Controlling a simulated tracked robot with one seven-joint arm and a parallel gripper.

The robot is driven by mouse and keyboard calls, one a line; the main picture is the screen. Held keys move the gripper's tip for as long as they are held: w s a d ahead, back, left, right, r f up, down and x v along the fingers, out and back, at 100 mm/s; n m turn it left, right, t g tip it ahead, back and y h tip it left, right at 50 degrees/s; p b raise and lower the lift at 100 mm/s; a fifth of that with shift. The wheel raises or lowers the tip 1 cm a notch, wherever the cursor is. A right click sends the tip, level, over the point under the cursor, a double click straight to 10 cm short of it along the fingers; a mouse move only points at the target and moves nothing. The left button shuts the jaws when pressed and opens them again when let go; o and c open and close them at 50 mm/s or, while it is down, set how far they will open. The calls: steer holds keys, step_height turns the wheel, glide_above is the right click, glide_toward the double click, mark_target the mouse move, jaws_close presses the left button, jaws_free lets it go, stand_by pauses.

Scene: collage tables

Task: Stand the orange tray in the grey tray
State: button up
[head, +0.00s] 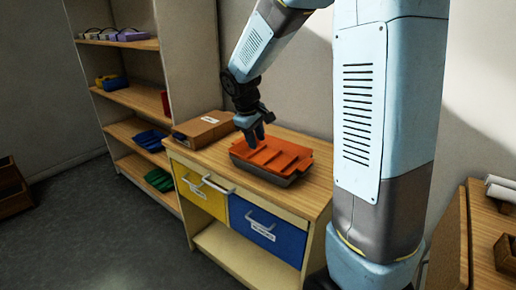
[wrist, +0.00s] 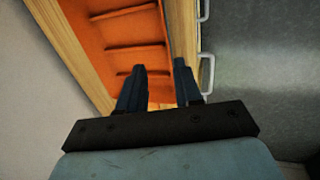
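The orange tray (head: 272,154) with raised dividers sits on the grey tray (head: 262,172) on top of the wooden cabinet. The grey tray's front wall shows below it; how deep the orange tray sits inside cannot be told. My gripper (head: 254,138) points down at the orange tray's back left part. In the wrist view, the fingers of my gripper (wrist: 160,66) are apart, with orange of the tray (wrist: 125,32) between and beyond them. Whether the fingers touch the tray is unclear. The grey tray is not clearly visible in the wrist view.
A brown box (head: 203,129) stands left of the trays on the cabinet top (head: 312,188). Below are a yellow drawer (head: 198,190) and a blue drawer (head: 262,228) with protruding handles. A shelf unit (head: 130,95) stands left; another wooden table (head: 480,235) is at right.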

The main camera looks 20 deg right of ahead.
steer(key=s+d+r+m+t+y, duration=0.1)
steer(key=s+r+m, duration=0.2)
steer(key=s, duration=1)
steer(key=s+d+r+m+t+y, duration=0.1)
steer(key=s+r+m, duration=0.3)
steer(key=s+r, duration=0.5)
steer(key=s+t, duration=0.1)
steer(key=s, duration=0.3)
steer(key=shift+s+d+r+t+y, duration=0.2)
steer(key=shift+d+r+t+y, duration=0.1)
steer(key=shift+d+y, duration=0.1)
